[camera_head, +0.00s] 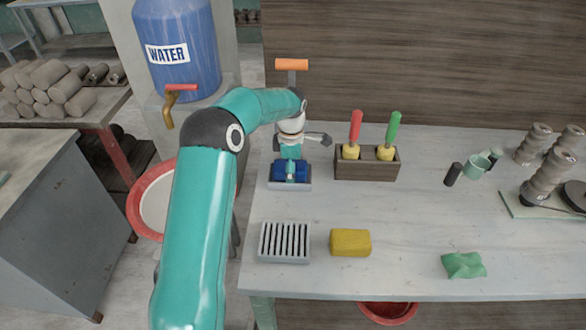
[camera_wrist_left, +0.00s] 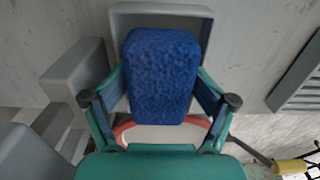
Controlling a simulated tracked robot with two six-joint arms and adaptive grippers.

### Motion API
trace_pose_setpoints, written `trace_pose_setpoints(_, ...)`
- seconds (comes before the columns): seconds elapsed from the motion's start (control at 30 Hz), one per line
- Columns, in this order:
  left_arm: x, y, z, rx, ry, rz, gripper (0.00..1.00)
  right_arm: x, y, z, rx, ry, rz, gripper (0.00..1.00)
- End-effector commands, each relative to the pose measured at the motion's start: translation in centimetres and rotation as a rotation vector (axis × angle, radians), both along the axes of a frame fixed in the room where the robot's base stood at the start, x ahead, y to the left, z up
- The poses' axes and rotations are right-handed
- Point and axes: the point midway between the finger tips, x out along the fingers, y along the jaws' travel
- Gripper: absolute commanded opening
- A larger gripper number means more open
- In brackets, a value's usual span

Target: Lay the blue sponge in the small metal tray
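The blue sponge (camera_wrist_left: 161,75) is between the two fingers of my left gripper (camera_wrist_left: 160,92) in the left wrist view, with the fingers close against its sides. In the head view, my left gripper (camera_head: 290,170) points down over the small metal tray (camera_head: 290,185), and the blue of the sponge (camera_head: 277,172) shows there. The tray's grey rim (camera_wrist_left: 160,10) also shows behind the far end of the sponge in the left wrist view. The sponge hides much of the tray, so I cannot tell whether it touches the tray floor. My right gripper is not in view.
A slotted grey rack (camera_head: 285,242), a yellow sponge (camera_head: 350,242) and a green cloth (camera_head: 463,264) lie along the front. A wooden box (camera_head: 367,165) with red- and green-handled tools stands right of the tray. A water barrel (camera_head: 178,50) stands behind left.

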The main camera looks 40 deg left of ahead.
Motion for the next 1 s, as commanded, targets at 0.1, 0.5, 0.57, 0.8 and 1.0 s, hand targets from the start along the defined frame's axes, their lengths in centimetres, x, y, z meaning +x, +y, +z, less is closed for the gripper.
trace_pose_setpoints(0.1,-0.2,-0.1,-0.2,-0.004,0.007,-0.001,0.88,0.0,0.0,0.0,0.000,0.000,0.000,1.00)
trace_pose_setpoints(0.5,0.1,0.1,1.6,0.002,-0.002,-0.001,0.88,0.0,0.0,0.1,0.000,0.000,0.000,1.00)
trace_pose_setpoints(0.57,0.1,0.1,2.5,0.003,-0.004,-0.001,0.88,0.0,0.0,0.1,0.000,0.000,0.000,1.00)
trace_pose_setpoints(0.8,0.3,0.1,6.3,0.006,-0.010,-0.001,0.88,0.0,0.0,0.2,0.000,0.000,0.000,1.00)
trace_pose_setpoints(1.0,0.3,0.1,7.9,0.005,-0.009,0.000,0.88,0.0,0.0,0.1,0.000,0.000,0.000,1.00)
